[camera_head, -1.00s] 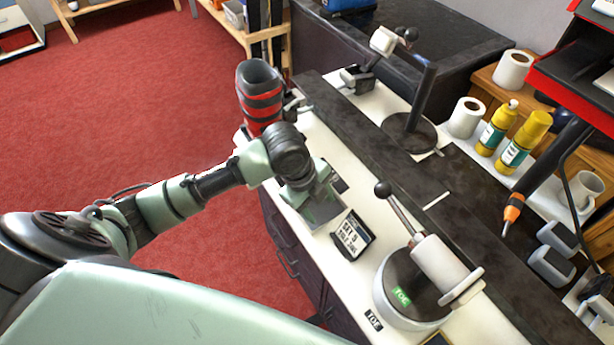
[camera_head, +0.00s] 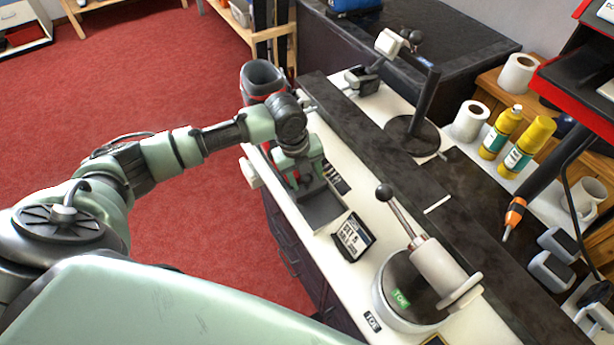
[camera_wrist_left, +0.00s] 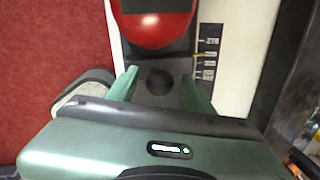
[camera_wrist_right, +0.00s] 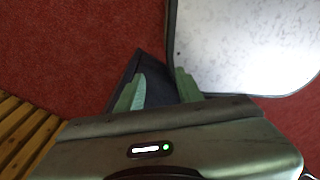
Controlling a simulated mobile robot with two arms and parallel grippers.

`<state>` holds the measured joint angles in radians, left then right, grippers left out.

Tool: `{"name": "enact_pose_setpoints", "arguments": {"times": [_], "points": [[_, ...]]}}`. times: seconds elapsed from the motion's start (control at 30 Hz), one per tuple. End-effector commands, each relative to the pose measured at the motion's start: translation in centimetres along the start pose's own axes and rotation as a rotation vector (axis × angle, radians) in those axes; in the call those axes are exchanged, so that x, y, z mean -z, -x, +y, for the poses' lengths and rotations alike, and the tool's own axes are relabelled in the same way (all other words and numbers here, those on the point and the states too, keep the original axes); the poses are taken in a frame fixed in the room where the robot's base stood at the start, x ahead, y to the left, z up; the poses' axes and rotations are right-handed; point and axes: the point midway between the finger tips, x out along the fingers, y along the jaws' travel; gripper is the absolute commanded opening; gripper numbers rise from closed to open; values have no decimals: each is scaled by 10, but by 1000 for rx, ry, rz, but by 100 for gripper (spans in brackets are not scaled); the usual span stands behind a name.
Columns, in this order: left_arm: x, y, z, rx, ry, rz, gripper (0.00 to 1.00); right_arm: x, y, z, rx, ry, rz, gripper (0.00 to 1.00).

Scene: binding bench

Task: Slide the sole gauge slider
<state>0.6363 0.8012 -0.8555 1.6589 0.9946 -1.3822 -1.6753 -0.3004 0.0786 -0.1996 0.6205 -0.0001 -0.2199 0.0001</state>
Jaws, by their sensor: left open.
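The sole gauge (camera_head: 322,209) lies along the near edge of the white bench, with a grey plate showing at its near end. A dark strip with size markings (camera_wrist_left: 208,55) runs beside it in the left wrist view. A dark block with a round dark top (camera_wrist_left: 158,82), perhaps the slider, shows between my left fingers. My left gripper (camera_head: 305,180) is open and low over the gauge; I cannot tell whether the fingers touch the block. A red and black boot (camera_head: 263,84) stands just beyond, its red tip (camera_wrist_left: 158,24) close ahead. My right gripper (camera_wrist_right: 160,85) is open, away from the bench.
A small sign (camera_head: 352,236) and a round toe fixture (camera_head: 410,292) with a ball-ended lever (camera_head: 395,205) stand nearer on the bench. A pale knob (camera_head: 250,172) sticks out beside the gauge. A pale panel (camera_wrist_right: 245,45) is close to my right gripper.

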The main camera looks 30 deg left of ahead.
Motion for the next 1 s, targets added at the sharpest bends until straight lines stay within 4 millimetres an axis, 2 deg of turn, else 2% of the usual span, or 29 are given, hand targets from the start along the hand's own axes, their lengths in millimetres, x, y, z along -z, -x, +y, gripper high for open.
{"name": "enact_pose_setpoints", "arguments": {"times": [0.33,0.5,0.53,1.0], "points": [[0,-6,0,0,0,-1,52,0,0,0,0,1,0,36],[0,-6,0,0,0,-1,4,0,0,0,0,1,0,36],[0,-6,0,0,0,-1,0,0,0,0,0,1,0,36],[0,-6,1,-1,1,-1,0,0,1,0,0,1,0,36]]}}
